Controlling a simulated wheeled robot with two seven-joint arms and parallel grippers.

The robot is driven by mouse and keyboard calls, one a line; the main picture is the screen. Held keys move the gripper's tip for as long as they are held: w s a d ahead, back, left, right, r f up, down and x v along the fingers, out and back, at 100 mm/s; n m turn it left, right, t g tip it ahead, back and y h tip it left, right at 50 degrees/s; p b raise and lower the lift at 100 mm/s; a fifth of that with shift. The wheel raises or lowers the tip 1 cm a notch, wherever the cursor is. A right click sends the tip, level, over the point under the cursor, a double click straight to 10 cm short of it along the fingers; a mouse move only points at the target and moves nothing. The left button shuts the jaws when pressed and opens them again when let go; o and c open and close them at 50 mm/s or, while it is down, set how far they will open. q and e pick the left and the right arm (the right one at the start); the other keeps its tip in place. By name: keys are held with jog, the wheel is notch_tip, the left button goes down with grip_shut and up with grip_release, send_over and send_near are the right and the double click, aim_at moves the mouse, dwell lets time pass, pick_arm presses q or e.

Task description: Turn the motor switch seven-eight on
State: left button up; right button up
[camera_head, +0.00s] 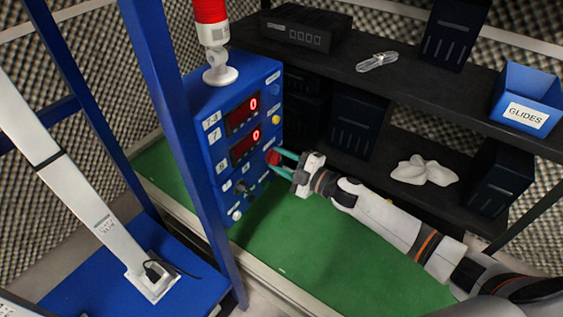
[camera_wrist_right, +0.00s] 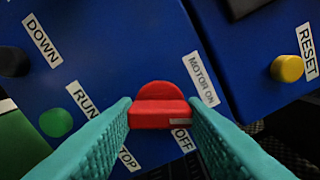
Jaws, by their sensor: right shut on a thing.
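The blue control box (camera_head: 205,150) stands left of centre in the head view, with two red displays each reading 0. A "7-8" label (camera_head: 211,121) is beside the upper display. The red motor switch (camera_head: 273,157) is on the box's right part. In the right wrist view, the red switch (camera_wrist_right: 158,104) sits between the "MOTOR ON" label (camera_wrist_right: 201,80) and the "OFF" label (camera_wrist_right: 183,140). My right gripper (camera_head: 281,158) is shut on the switch, with teal fingers on both sides. The switch's exact setting is hard to tell. My left gripper is out of view.
A yellow RESET button (camera_wrist_right: 287,68), a green RUN button (camera_wrist_right: 56,122) and a black knob (camera_wrist_right: 12,62) surround the switch. A blue post (camera_head: 180,130) stands before the box. Dark shelves (camera_head: 400,75) carry a blue GLIDES bin (camera_head: 527,90). The green surface (camera_head: 320,245) is clear.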

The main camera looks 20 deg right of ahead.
jog(key=n+b, duration=0.1)
jog(key=n, duration=0.4)
jog(key=shift+f+n+b, duration=0.1)
jog(key=shift+n+b, duration=0.2)
jog(key=shift+b, duration=0.05)
dwell(0.5)
jog(key=o, duration=1)
jog(key=b+v, duration=0.2)
jog(key=v, duration=1)
